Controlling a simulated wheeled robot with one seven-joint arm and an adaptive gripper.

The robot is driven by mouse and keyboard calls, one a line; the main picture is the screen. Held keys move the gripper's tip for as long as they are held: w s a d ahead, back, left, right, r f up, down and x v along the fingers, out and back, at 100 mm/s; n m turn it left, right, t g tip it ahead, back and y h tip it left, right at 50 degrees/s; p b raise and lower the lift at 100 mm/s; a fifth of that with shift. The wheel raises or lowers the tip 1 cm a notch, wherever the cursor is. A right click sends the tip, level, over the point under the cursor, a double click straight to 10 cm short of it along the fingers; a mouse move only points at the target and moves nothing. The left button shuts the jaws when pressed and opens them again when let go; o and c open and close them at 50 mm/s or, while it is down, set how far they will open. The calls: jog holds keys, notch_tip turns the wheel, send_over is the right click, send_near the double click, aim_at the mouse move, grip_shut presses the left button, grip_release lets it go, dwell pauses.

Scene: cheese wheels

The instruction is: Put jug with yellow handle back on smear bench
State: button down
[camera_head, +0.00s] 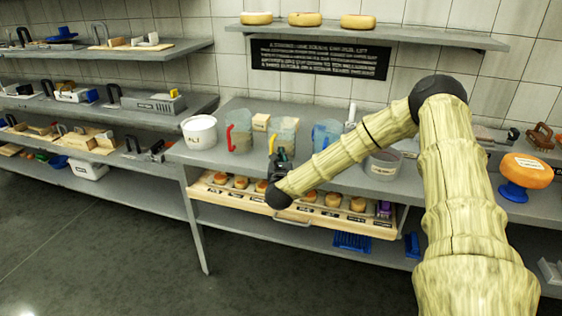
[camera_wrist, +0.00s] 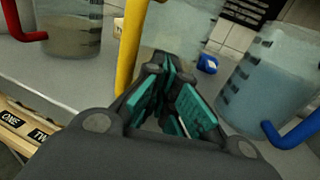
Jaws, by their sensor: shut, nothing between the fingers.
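The jug with the yellow handle (camera_head: 285,133) stands upright on the grey bench (camera_head: 205,157), between a red-handled jug (camera_head: 238,139) and a blue-handled jug (camera_head: 325,134). My gripper (camera_head: 282,157) is in front of it and hides its lower part. In the wrist view, the yellow handle (camera_wrist: 130,48) rises just left of the fingers, and the clear jug body (camera_wrist: 187,28) is behind them. My gripper (camera_wrist: 168,70) is shut and empty, beside the handle and not around it. I cannot tell whether it touches the handle.
The red-handled jug (camera_wrist: 68,30) and blue-handled jug (camera_wrist: 265,80) flank my gripper closely. A white tub (camera_head: 199,133) stands at the bench's left. An open drawer (camera_head: 240,197) with small cheeses juts out below. A clear bowl (camera_head: 381,166) and an orange cheese on a blue stand (camera_head: 527,170) are rightward.

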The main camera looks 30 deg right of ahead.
jog(key=shift+f+b+x, duration=0.2)
jog(key=shift+b+x, duration=0.5)
jog(key=shift+x, duration=0.25)
jog(key=shift+w+d+r, duration=0.2)
jog(key=shift+w, duration=0.1)
jog(key=shift+s+a+f+b, duration=0.2)
jog(key=shift+s+a+b, duration=0.2)
jog(key=shift+b, duration=0.15)
jog(key=b+v, duration=0.3)
jog(key=v, duration=1)
jog(key=shift+r, duration=0.25)
jog(key=shift+d, duration=0.15)
